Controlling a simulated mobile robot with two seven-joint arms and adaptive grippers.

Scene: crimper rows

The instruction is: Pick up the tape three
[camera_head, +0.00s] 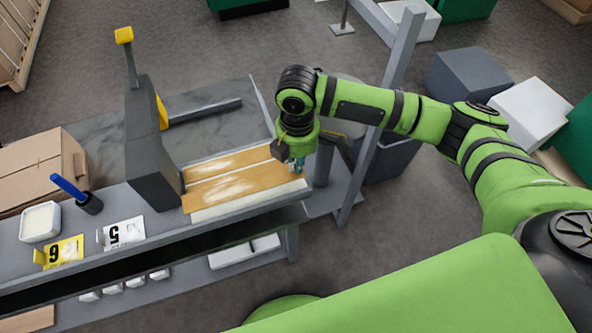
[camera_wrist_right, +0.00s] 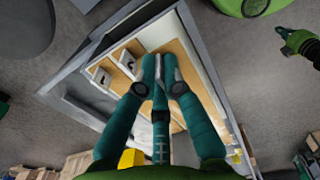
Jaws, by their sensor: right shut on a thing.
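My right gripper (camera_head: 297,167) reaches down at the right end of the tan board on the bench. Its teal fingers also show in the wrist view (camera_wrist_right: 161,75), drawn in close together. No tape marked three is readable in either view. My left gripper is not seen in the head view.
A cardboard box (camera_head: 35,168) stands behind.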

